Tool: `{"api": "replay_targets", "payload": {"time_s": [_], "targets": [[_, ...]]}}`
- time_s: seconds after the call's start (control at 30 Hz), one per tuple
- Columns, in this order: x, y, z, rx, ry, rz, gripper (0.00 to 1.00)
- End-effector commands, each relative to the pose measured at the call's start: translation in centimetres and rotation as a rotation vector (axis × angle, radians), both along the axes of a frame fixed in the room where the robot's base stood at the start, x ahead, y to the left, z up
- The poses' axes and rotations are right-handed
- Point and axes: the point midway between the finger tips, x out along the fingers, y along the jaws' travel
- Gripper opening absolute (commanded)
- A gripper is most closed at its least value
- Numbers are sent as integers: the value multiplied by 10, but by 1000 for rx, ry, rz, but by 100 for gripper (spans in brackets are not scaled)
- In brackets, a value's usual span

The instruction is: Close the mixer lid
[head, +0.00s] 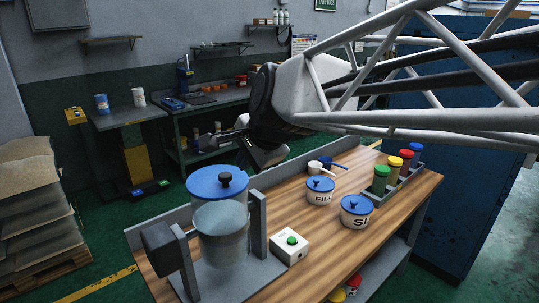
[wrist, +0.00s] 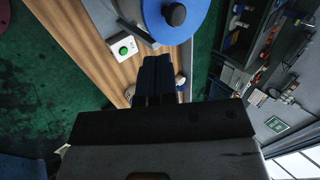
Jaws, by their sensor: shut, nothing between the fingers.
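The mixer's clear vessel (head: 222,243) stands in a grey frame at the front left of the wooden table. Its round blue lid (head: 205,187) with a black knob (head: 225,178) sits above and behind the vessel's rim, apart from it at the front. Whether it touches the rim at the back is unclear. My gripper (head: 200,145) is up behind the lid, shut and empty, clear of it. In the wrist view, the shut fingers (wrist: 158,75) point toward the table, and the lid (wrist: 190,25) shows at the top, beyond the fingertips.
A white box with a green button (head: 290,245) stands right of the mixer. Two white pots with blue lids (head: 320,190) (head: 357,211) and a rack of coloured jars (head: 395,180) are further right. A grey ledge (head: 310,155) runs along the table's back edge.

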Motion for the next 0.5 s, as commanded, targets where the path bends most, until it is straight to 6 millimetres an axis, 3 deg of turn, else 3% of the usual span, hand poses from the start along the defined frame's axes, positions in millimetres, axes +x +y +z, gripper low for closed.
{"api": "replay_targets", "payload": {"time_s": [0.2,0.5], "targets": [[-14,-15,6,1,-1,-1,0],[-21,-21,9,0,0,0,0]]}}
